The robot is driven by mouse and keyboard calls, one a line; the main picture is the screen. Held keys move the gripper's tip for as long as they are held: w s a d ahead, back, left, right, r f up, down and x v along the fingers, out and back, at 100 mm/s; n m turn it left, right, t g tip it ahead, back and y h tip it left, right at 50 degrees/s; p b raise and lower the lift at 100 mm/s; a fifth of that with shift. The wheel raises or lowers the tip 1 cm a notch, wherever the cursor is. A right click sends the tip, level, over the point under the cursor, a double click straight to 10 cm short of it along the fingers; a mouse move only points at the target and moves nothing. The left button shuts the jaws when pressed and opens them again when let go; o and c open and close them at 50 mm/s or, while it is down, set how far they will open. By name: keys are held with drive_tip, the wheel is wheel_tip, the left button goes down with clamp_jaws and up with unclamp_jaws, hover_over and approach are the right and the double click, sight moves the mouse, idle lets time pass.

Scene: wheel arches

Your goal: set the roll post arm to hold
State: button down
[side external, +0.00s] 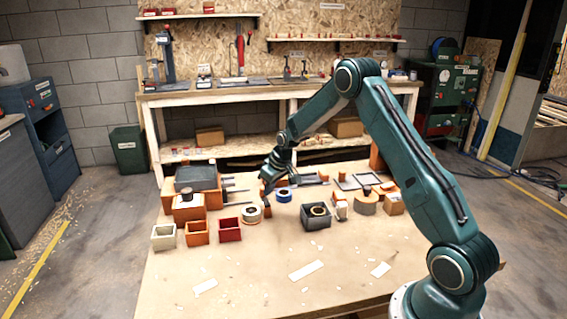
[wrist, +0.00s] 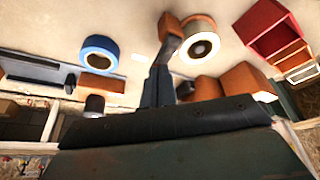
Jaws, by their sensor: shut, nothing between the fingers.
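A white roll (side external: 252,215) with a dark core stands on the bench; in the wrist view the roll (wrist: 200,42) has an orange-brown rim. An orange block-like piece (side external: 267,212) is close beside it, and this piece also shows in the wrist view (wrist: 168,26), at my fingertips. It may be the roll post arm, but no marking on it is readable and its setting cannot be told. My gripper (side external: 266,197) points down just above this piece, its fingers together and holding nothing; in the wrist view my gripper (wrist: 167,58) overlaps the piece's near end. I cannot tell whether they touch.
A blue ring (side external: 283,195) lies behind to the right; a grey box (side external: 317,218) is right of the roll. Red (side external: 230,230), orange (side external: 197,233) and cream (side external: 163,238) bins stand to the left. Orange blocks and a grey block (side external: 196,178) are behind.

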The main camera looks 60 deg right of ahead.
drive_tip(key=n, duration=0.2)
drive_tip(key=n+y, duration=0.1)
drive_tip(key=shift+w+a+n, duration=0.1)
drive_tip(key=shift+w+n, duration=0.25)
drive_tip(key=shift+n, duration=0.05)
drive_tip(key=n, duration=0.1)
drive_tip(key=n+y, duration=0.1)
drive_tip(key=n, duration=0.1)
drive_tip(key=shift+w+a+g+y, duration=0.2)
drive_tip(key=shift+w+g+y, duration=0.1)
drive_tip(key=shift+g, duration=0.1)
drive_tip(key=n, duration=0.2)
drive_tip(key=n+y, duration=0.1)
drive_tip(key=shift+w+a+n+g, duration=0.15)
drive_tip(key=shift+a+n+g, duration=0.2)
drive_tip(key=shift+n+g, duration=0.05)
drive_tip(key=n, duration=0.1)
drive_tip(key=n+g, duration=0.1)
drive_tip(key=n, duration=0.1)
drive_tip(key=shift+a+y, duration=0.3)
drive_tip(key=shift+s, duration=0.75)
drive_tip(key=shift+d, duration=0.1)
